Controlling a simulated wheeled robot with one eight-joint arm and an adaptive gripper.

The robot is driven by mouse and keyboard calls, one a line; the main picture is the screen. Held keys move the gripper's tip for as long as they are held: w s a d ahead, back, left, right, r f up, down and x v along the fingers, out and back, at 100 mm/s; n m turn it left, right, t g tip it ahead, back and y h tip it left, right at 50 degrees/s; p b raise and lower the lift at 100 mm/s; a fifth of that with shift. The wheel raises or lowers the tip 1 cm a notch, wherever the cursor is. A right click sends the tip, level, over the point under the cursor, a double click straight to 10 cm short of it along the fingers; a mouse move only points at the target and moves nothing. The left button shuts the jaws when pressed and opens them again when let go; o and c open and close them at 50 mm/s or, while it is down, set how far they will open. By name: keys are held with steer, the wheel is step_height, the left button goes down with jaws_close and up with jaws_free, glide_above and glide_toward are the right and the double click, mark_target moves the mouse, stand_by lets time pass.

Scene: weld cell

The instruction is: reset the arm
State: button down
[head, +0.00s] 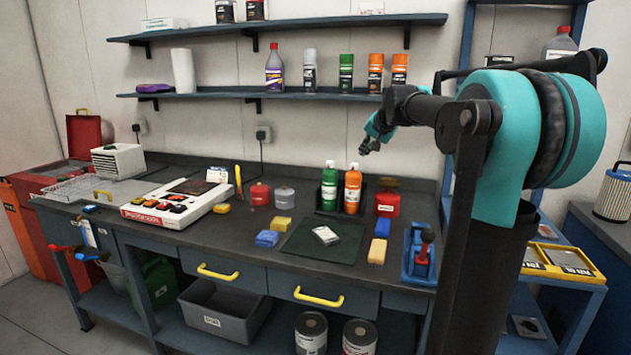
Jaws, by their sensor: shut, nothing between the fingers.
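My gripper (368,147) is at the end of my teal and black arm, raised in the air above the right half of the workbench (245,236). It points down and to the left, in front of the wall below the lower shelf. Its fingers look small and dark, and they are shut with nothing between them. It is apart from the bottles under it, a green-labelled one (329,187) and an orange one (352,189).
Wall shelves (200,95) with spray cans and bottles hang behind. The bench holds a white tray unit (170,208), sponges, a dark mat (295,246), red cans and a blue tool (420,258) at the right. A yellow tray (590,262) sits on the right cart.

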steer(key=s+f+n, duration=0.1)
steer(key=s+f, duration=0.5)
steer(key=s+f+n+g, duration=0.1)
steer(key=s+f, duration=0.5)
steer(key=s+f+g+h, duration=0.1)
steer(key=s+f, duration=0.5)
steer(key=shift+s+d+f+n, duration=0.15)
steer(key=shift+d+f+n, duration=0.1)
steer(key=shift+f+n, duration=0.15)
steer(key=s+d+f+n+g+h, duration=0.1)
steer(key=s+f, duration=0.8)
steer(key=s, duration=0.2)
steer(key=s+d+f+n+g, duration=0.1)
steer(key=s+f, duration=0.7)
steer(key=s, duration=0.4)
steer(key=shift+d+f+n+g+h, duration=0.2)
steer(key=shift+f+n+g+h, duration=0.1)
steer(key=shift+f+h, duration=0.1)
